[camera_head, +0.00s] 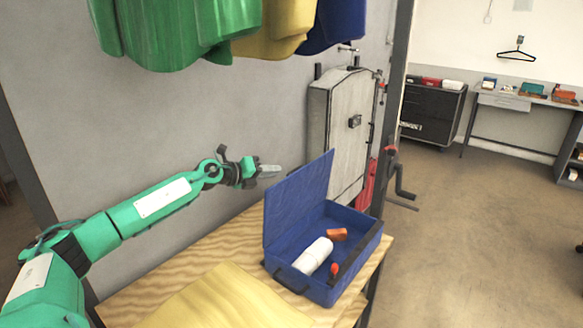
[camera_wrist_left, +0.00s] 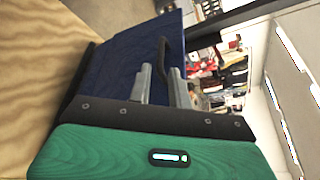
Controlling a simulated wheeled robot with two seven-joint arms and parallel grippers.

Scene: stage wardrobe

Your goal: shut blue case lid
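The blue case (camera_head: 345,227) lies open on the wooden table. Its lid (camera_head: 298,205) stands up, leaning slightly back, along the case's left side. My left gripper (camera_head: 270,170) is behind the lid, on its outer side near the upper edge. It holds nothing that I can see. In the left wrist view its two fingers (camera_wrist_left: 162,90) are a little apart, with the blue lid (camera_wrist_left: 110,72) close beyond them. I cannot tell whether they touch it. My right gripper is not in view.
The case holds a white roll (camera_head: 313,257), an orange item (camera_head: 337,234) and a small red item. A yellow cloth (camera_head: 225,300) covers the table's front. Green, yellow and blue garments (camera_head: 180,30) hang above. A grey panelled case (camera_head: 340,130) stands behind.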

